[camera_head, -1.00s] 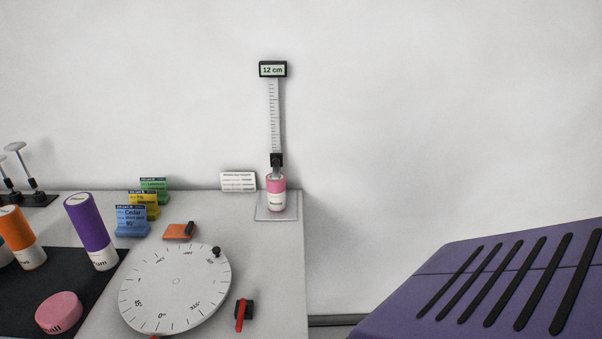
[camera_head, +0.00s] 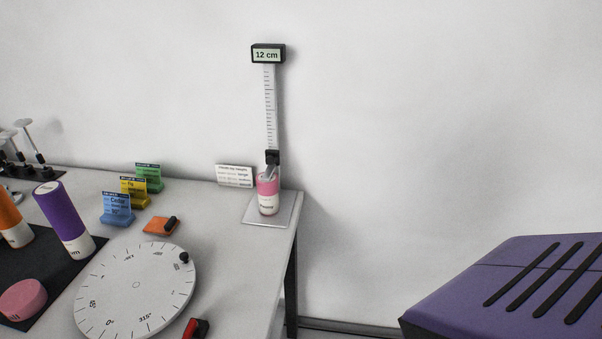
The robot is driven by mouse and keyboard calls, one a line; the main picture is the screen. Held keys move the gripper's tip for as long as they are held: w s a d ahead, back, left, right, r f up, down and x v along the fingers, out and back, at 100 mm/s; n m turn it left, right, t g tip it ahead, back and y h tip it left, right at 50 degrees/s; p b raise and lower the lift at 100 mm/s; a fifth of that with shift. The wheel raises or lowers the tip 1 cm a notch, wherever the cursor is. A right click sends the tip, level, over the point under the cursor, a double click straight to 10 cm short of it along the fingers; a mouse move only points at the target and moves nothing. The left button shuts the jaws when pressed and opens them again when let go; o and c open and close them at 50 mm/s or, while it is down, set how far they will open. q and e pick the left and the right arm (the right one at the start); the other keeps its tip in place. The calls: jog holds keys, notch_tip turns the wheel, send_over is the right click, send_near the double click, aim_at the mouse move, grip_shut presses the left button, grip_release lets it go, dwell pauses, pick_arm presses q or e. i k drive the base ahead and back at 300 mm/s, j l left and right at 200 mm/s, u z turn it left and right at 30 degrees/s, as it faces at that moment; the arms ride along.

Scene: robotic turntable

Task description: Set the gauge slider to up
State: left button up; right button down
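The height gauge (camera_head: 270,110) stands at the back right corner of the table, with a vertical ruled scale and a display (camera_head: 268,54) on top reading "12 cm". Its black slider (camera_head: 272,157) is low on the scale, just above a pink and white cylinder (camera_head: 268,195). The cylinder stands upright on the gauge's pale base plate (camera_head: 283,215). A grey pointer below the slider reaches the cylinder's top; I cannot tell if they touch. Neither of my grippers is in view.
A white turntable dial (camera_head: 137,287), a red and black lever (camera_head: 197,328) and an orange block (camera_head: 160,226) are on the table (camera_head: 240,250). Colored cards (camera_head: 117,208) stand behind. A purple slotted body (camera_head: 500,290) fills the lower right.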

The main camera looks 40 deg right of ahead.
aim_at(272, 156)
jog(key=l, duration=1.1)
jog(key=i+l, duration=0.25)
jog(key=i, duration=0.1)
